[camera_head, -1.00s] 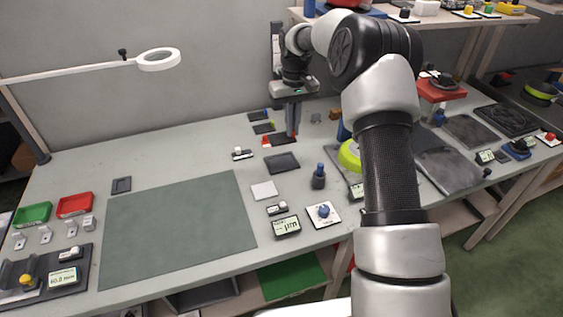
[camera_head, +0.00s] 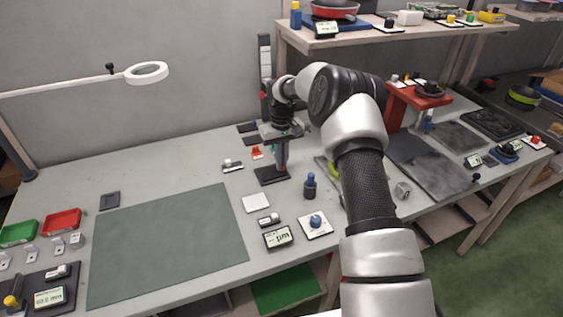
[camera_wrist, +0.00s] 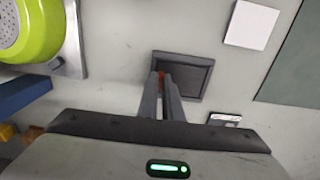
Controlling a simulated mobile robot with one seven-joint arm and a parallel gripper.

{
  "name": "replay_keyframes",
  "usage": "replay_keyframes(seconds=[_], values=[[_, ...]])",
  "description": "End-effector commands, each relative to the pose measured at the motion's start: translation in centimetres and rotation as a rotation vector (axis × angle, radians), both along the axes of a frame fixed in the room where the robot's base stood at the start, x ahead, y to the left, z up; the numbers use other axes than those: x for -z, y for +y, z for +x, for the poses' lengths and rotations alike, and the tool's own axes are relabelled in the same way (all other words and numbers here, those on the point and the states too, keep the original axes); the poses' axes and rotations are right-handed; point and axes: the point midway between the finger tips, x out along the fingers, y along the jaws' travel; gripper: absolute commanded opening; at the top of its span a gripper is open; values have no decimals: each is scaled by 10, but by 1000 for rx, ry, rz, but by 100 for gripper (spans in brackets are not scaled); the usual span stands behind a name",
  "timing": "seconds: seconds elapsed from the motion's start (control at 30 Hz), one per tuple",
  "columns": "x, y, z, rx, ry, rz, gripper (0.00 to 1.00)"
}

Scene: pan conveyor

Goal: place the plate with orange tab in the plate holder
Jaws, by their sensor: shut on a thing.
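My gripper (camera_head: 281,168) points down at the dark square plate holder (camera_head: 267,179) on the table. In the wrist view the fingertips (camera_wrist: 164,76) are shut on the orange tab (camera_wrist: 163,70) at the edge of a dark plate (camera_wrist: 186,76). The plate lines up with the holder's raised dark rim (camera_wrist: 205,93). I cannot tell whether it rests inside or is slightly above, since plate and holder are nearly the same dark colour. The head view hides the tab behind the fingers.
A white tile (camera_head: 256,203) and green mat (camera_head: 170,245) lie in front and left. A dark blue-topped cylinder (camera_head: 310,187) stands close on the right. A green-rimmed pan (camera_wrist: 22,28) shows in the wrist view.

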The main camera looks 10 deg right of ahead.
Motion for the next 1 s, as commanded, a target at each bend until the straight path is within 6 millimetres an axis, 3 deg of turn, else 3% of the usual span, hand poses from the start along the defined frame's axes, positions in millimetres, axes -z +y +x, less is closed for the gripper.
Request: replay_keyframes(seconds=[0.27, 0.4, 0.7, 0.87, 1.0], values=[[3, 0, 0, 0, -1, 0, 0], [2, 0, 0, 0, -1, 0, 24], [0, 0, 0, 0, -1, 0, 24], [-14, 0, 1, 0, -4, 0, 24], [-43, 0, 2, 1, -6, 0, 24]])
